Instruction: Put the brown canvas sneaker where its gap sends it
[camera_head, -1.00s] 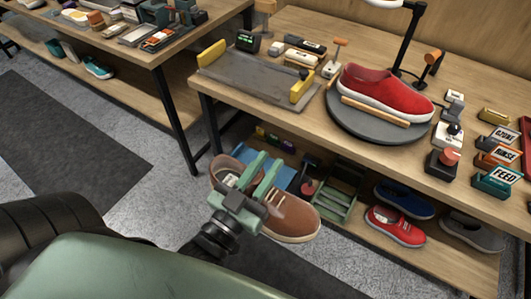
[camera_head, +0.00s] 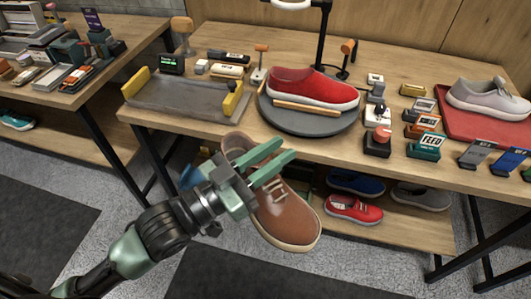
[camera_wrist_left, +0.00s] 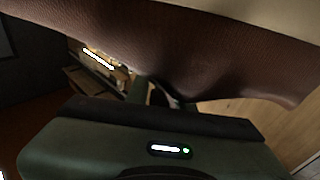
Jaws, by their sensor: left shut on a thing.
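The brown sneaker (camera_head: 285,215) with a pale sole and laces hangs in front of the table, toe down and tilted. My left gripper (camera_head: 268,163) is shut on it near its opening. In the left wrist view the brown upper (camera_wrist_left: 190,50) fills the top, close above the gripper body. The fingertips are mostly hidden there. A grey measuring tray (camera_head: 185,97) with yellow end blocks lies on the table at left, with a small dark green-lit display (camera_head: 171,64) behind it. My right gripper is not in view.
A red sneaker (camera_head: 310,85) sits on a round grey turntable (camera_head: 300,120) under a lamp. Labelled blocks, one reading FEED (camera_head: 424,148), stand to the right. A grey sneaker (camera_head: 487,97) rests on a red mat (camera_head: 460,124). Blue, red and grey shoes lie on the lower shelf.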

